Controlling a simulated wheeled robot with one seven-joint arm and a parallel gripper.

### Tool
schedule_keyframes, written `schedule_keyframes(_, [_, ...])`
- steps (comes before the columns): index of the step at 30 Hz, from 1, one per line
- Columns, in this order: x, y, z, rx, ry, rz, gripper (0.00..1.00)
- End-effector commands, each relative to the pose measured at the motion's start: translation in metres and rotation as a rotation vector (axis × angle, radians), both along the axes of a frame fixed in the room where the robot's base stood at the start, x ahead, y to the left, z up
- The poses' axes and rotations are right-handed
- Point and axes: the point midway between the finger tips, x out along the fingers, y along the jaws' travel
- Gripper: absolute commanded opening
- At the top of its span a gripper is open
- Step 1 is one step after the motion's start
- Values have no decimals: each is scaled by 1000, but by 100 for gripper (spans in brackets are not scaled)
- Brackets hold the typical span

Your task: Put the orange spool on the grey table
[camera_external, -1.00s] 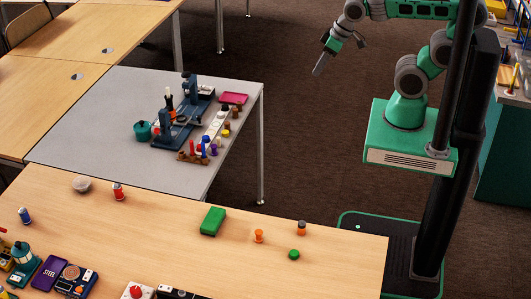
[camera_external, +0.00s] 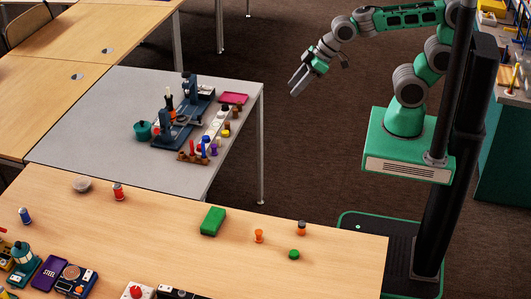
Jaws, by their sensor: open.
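An orange spool (camera_external: 259,236) stands upright on the near wooden table (camera_external: 340,262), right of a green block. A second small piece, orange with a dark top (camera_external: 301,228), stands to its right; I cannot tell whether it is also a spool. The grey table (camera_external: 90,125) is behind and to the left of the wooden one. My gripper (camera_external: 297,86) is open and empty, in the air over the floor, right of the grey table and well apart from the orange spool.
A green block (camera_external: 213,221) and a green disc (camera_external: 294,254) lie near the spool.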

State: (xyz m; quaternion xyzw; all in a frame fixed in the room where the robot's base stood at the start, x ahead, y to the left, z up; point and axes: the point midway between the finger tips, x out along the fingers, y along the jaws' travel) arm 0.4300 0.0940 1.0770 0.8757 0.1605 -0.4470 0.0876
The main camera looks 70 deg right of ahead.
Motion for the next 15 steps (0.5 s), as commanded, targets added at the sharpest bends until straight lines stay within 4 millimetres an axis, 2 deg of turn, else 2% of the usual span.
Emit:
schedule_keyframes(1, [6, 16, -36, 9, -17, 49, 42])
schedule_keyframes(2, [10, 27, -47, 15, -32, 81, 42])
schedule_keyframes(5, [23, 74, -99, 51, -97, 215, 42])
schedule_keyframes(6, [27, 97, -122, 71, -126, 273, 42])
schedule_keyframes(8, [30, 132, -156, 107, -171, 360, 42])
schedule_keyframes(12, [24, 212, -229, 210, -277, 539, 42])
schedule_keyframes(15, [12, 260, -271, 289, -340, 632, 42])
